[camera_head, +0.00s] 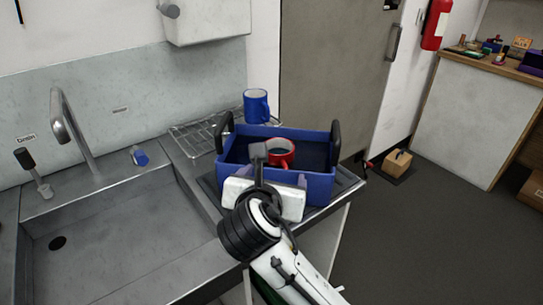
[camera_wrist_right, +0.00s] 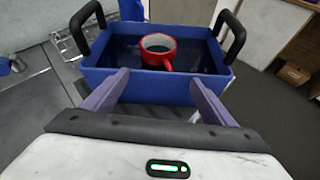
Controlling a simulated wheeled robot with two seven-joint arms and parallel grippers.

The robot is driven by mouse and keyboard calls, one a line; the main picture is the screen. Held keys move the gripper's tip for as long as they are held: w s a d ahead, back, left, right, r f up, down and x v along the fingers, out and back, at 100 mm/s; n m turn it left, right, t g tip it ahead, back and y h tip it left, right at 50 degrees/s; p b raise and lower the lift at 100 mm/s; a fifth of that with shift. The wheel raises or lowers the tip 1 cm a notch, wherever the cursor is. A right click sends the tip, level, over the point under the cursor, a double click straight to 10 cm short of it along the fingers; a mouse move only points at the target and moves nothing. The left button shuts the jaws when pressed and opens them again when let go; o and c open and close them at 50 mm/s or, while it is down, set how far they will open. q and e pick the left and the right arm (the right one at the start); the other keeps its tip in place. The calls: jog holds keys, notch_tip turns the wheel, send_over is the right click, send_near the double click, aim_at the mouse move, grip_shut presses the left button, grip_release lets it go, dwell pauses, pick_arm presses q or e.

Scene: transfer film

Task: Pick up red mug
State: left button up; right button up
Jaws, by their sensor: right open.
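The red mug (camera_head: 280,152) stands upright in the blue bin (camera_head: 321,187), which has black handles and sits on the counter right of the sink. In the right wrist view the red mug (camera_wrist_right: 158,50) shows its handle pointing toward my gripper, with a dark inside. My right gripper (camera_wrist_right: 155,92) is open and empty, its two purple fingers apart, at the near wall of the blue bin (camera_wrist_right: 150,88). The mug is beyond the fingertips, between them in the picture. In the head view my right gripper (camera_head: 268,182) partly hides the bin's near wall. My left gripper is not in view.
A blue mug (camera_head: 256,106) stands on a wire rack (camera_head: 200,135) behind the bin. The steel sink (camera_head: 120,240) with its faucet (camera_head: 72,130) lies to the left. The bin's near wall and upright handles stand close to my gripper. Open floor (camera_head: 420,240) lies to the right.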

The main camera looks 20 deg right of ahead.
aim_at(277, 156)
jog(key=shift+n+t, duration=0.4)
jog(key=shift+n, duration=0.1)
jog(key=w, duration=0.1)
jog(key=w+d, duration=0.1)
jog(key=w, duration=0.1)
jog(key=w+d, duration=0.1)
jog(key=w, duration=0.1)
jog(key=shift+w+r, duration=0.15)
jog(key=x, duration=0.6)
jog(key=shift+w+d+f, duration=0.2)
jog(key=shift+w, duration=0.1)
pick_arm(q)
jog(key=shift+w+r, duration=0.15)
pick_arm(e)
jog(key=shift+r, duration=0.1)
jog(key=c, duration=1.5)
